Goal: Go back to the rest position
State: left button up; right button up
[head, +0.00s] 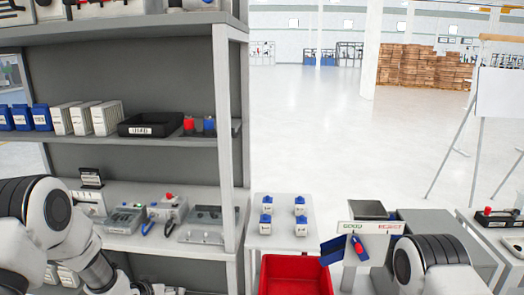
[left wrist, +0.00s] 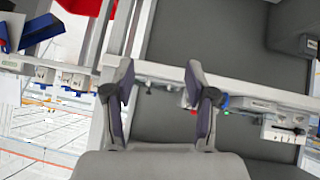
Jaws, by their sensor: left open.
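My left gripper (left wrist: 158,68) shows in the left wrist view, with its two dark fingers spread apart and nothing between them. Grey shelf surfaces and a light frame bar lie beyond the fingers. In the head view my left arm (head: 85,255) reaches in from the bottom left, in front of the lower shelf; its gripper is largely cut off by the bottom edge. My right arm (head: 435,268) shows at the bottom right, but its gripper is not visible.
A grey shelf rack (head: 228,150) stands at the left, bearing a black bin (head: 150,130) and several boxes. A red bin (head: 292,277) is at the bottom centre, in front of a white table (head: 283,239) with several blue-and-white bottles. Open floor (head: 320,130) lies beyond.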

pick_arm(q)
jog(key=s+d+f+g+b, duration=0.1)
jog(key=s+f+g, duration=0.2)
jog(key=s+f, duration=0.6)
jog(key=s+d+f+g, duration=0.2)
jog(key=s+f, duration=0.5)
jog(key=s, duration=0.3)
jog(key=s+a+g+y, duration=0.1)
jog(key=s+g, duration=0.3)
jog(key=s, duration=1.7)
jog(key=shift+a+f+n+y, duration=0.3)
jog(key=shift+a+y, duration=0.05)
jog(key=shift+y, duration=0.25)
jog(key=shift+c, duration=0.8)
